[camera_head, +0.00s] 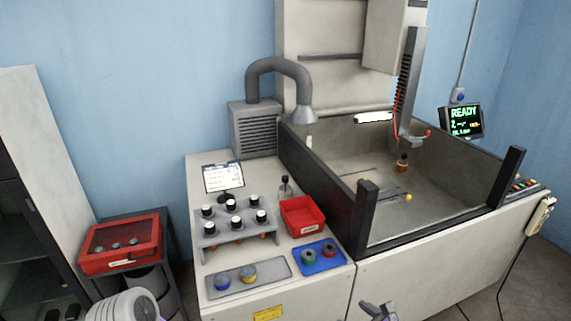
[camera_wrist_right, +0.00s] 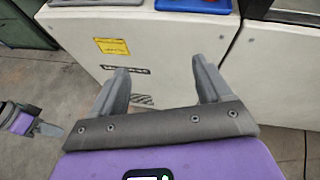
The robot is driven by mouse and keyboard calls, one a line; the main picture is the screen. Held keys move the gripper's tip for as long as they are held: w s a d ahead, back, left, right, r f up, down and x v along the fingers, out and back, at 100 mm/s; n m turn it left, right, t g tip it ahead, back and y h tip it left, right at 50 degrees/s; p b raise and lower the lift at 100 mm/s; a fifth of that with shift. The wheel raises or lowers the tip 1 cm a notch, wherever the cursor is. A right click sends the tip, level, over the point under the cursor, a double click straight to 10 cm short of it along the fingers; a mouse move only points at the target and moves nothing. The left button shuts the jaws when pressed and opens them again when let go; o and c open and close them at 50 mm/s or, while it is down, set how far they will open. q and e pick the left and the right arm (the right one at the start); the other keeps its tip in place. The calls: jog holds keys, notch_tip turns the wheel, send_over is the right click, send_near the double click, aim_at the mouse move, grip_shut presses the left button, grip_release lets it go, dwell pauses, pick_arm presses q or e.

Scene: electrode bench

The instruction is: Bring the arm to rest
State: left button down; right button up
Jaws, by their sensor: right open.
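My right gripper (camera_wrist_right: 163,75) is open in the right wrist view, with nothing between its two grey fingers. It points at the white front panel of the bench (camera_wrist_right: 165,45), and I cannot tell the gap to it. In the head view only the tip of the right gripper (camera_head: 379,311) shows at the bottom edge, in front of the bench (camera_head: 310,290). My left gripper (camera_wrist_right: 35,128) shows small at the left of the right wrist view, low over the floor and away from the bench; its jaw opening is unclear.
On the bench stand a rack (camera_head: 237,233) of several black-capped holders, a red bin (camera_head: 302,215), a grey tray (camera_head: 275,266) and a blue tray (camera_head: 332,264). The walled tank (camera_head: 440,222) is at right. A red case (camera_head: 100,262) sits at left. Floor in front is clear.

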jog(key=s+a+f+n+g, duration=0.3)
jog(key=s+a+f+n, duration=0.1)
jog(key=a+f+n, duration=0.3)
jog(key=s+a+f+n+g, duration=0.4)
jog(key=a+f+n, duration=0.15)
jog(key=f, duration=0.35)
jog(key=s+d+f+n+g+h, duration=0.2)
jog(key=s+f+n, duration=0.6)
jog(key=n, duration=0.5)
jog(key=shift+s+d+f+g+h, duration=0.2)
jog(key=shift+s+d+g+h, duration=0.1)
jog(key=shift+s+d+g, duration=0.4)
